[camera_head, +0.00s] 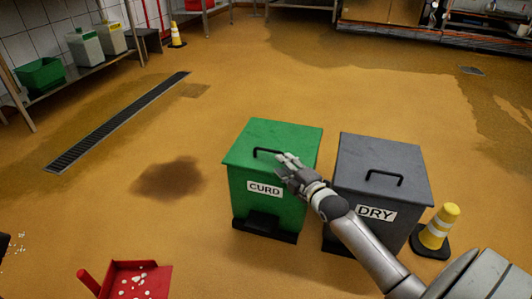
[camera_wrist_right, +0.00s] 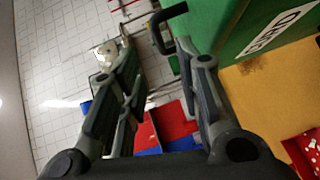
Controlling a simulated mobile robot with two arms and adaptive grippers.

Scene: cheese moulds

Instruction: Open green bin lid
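The green bin (camera_head: 268,205), labelled CURD, stands on the floor, and its lid (camera_head: 275,136) is down. A black bar handle (camera_head: 268,151) is on the lid. My right gripper (camera_head: 284,160) is at the front edge of the lid, close to the handle's right end. In the right wrist view my right gripper's fingers (camera_wrist_right: 167,60) are spread with nothing between them. There the handle (camera_wrist_right: 160,30) shows just past the fingertips, beside the green bin wall (camera_wrist_right: 235,30). Whether a finger touches the handle I cannot tell. My left gripper is not in view.
A grey bin (camera_head: 385,160) labelled DRY stands close to the right, partly behind my right arm. A yellow cone (camera_head: 440,222) is beside it. A red dustpan (camera_head: 135,280) with white bits lies at front left.

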